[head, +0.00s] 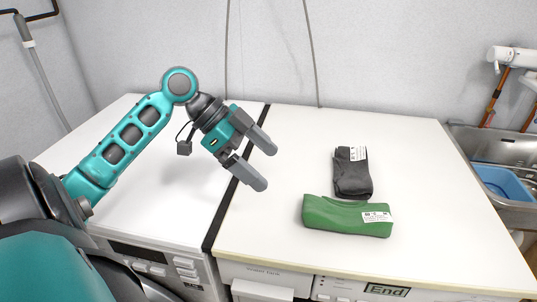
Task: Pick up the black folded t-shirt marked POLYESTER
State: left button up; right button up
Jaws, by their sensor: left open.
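A black folded t-shirt (352,176) with a white label (357,153) at its top lies on the white worktop, right of the picture's middle. The label's words are too small to read. A green folded cloth (332,214) with a white label lies just in front of it, close against its near edge. My left gripper (271,167) is open and empty, to the left of the black t-shirt and apart from it. My right gripper is not in view.
The white worktop (430,165) is clear around the two cloths. A dark gap (228,200) divides it from the white surface at left. A metal sink (509,150) with a blue tub (503,183) stands at right. Pale cords hang down the back wall.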

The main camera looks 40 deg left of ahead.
aim_at(351, 179)
jog(key=k+l, duration=0.75)
jog(key=l, duration=0.25)
